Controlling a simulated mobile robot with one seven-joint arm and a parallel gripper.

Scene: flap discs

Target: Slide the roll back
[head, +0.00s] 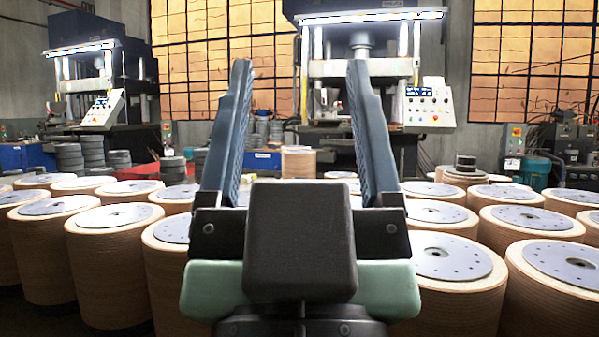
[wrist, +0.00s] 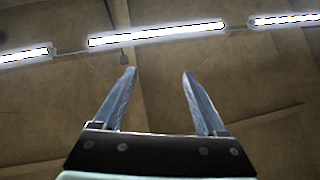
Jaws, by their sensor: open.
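Many tan cylindrical rolls with grey metal discs on top stand upright on both sides in the head view, such as one at the left (head: 112,265) and one at the right (head: 545,290). A single roll (head: 298,163) shows farther back, between my fingers. I cannot tell which roll the task means. My gripper (head: 300,75) is raised in front of the camera, open and empty, touching no roll. In the wrist view my gripper (wrist: 156,75) points up at the ceiling, with nothing between its fingers. My arm hides the middle of the floor.
A press machine with a control panel (head: 428,105) stands behind the rolls, and another press (head: 95,90) is at the back left. Stacks of dark discs (head: 70,160) stand at the left. Rolls crowd both sides closely. Ceiling lights (wrist: 155,34) show overhead.

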